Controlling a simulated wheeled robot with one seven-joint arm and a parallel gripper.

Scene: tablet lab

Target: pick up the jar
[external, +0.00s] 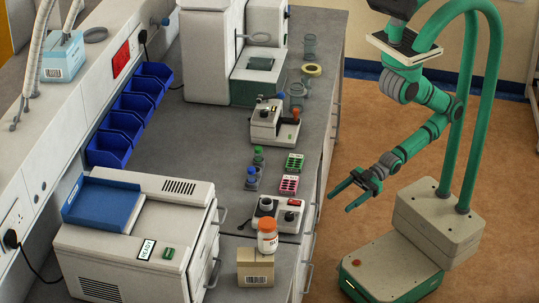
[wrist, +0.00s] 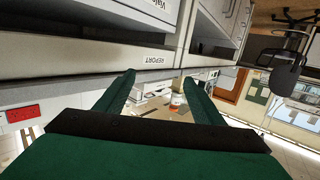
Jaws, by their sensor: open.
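The jar (external: 267,237) is white with an orange lid and a printed label. It stands upright near the front edge of the grey bench, at a small cardboard box (external: 255,268); I cannot tell whether it rests on the box or just behind it. My gripper (external: 340,202) is open and empty, out over the floor to the right of the bench, well apart from the jar. In the wrist view, its two green fingers (wrist: 160,78) spread apart, and what looks like the jar (wrist: 177,102) shows small between them, partly hidden low down.
A small white device (external: 278,214) stands just behind the jar. A large white machine (external: 135,240) is left of the jar. The floor between bench and base is clear.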

